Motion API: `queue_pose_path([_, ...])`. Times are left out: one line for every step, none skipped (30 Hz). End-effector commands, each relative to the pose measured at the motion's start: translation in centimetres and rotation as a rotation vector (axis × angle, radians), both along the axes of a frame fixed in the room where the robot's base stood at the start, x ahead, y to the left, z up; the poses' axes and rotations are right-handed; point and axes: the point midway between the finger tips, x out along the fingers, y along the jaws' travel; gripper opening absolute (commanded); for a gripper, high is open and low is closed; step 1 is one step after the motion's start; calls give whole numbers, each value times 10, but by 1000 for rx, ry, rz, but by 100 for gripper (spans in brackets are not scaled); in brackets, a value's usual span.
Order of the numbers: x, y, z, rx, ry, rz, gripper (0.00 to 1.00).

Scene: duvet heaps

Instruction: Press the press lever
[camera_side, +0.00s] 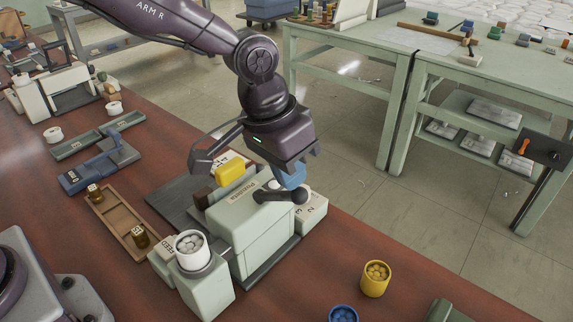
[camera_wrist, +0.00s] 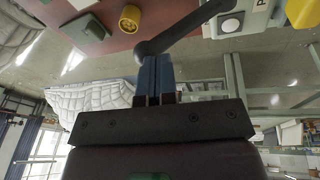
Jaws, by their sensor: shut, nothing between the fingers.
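The press is a pale green machine (camera_side: 255,235) on the red-brown bench. Its dark press lever (camera_side: 280,196) runs along the upper right side and ends in a rounded knob. The lever also shows in the wrist view as a dark bar (camera_wrist: 185,29) slanting down to the fingertips. My gripper (camera_side: 290,182) is above and just behind the lever in the side view, pointing down. Its blue fingers (camera_wrist: 155,58) are shut together and empty, with tips right at the lever's end in the wrist view. I cannot tell whether they touch it.
A white cup (camera_side: 191,250) of pale pieces stands at the press's front. A yellow block (camera_side: 231,172) is behind the press. A yellow cup (camera_side: 375,280) and a blue cup (camera_side: 343,314) stand to the right. A wooden tray (camera_side: 125,222) lies left. The bench's right edge is close.

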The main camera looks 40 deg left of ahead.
Motion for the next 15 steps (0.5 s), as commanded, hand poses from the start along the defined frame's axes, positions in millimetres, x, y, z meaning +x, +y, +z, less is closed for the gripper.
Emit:
queue_pose_path([0,-1,-1,8,0,-4,0])
queue_pose_path([0,-2,-1,12,0,-3,0])
queue_pose_path([0,-3,-2,20,1,-2,0])
queue_pose_path([0,-3,-2,28,1,-3,0])
queue_pose_path([0,-4,-3,37,0,-4,0])
queue_pose_path([0,-5,-4,50,1,-3,0])
queue_pose_path([0,-6,-4,61,-1,-5,0])
queue_pose_path([0,-8,-5,74,0,-5,0])
queue_pose_path([-1,-9,-7,94,1,-6,0])
queue_pose_path([-1,-11,-8,109,1,-5,0])
queue_pose_path([-1,-13,-9,128,-1,-6,0])
queue_pose_path([-1,-14,-12,155,1,-7,0])
queue_pose_path([-1,-17,-13,176,0,-8,0])
queue_pose_path([-1,-18,-15,200,0,-6,0])
queue_pose_path([-1,-21,-18,233,0,-6,0])
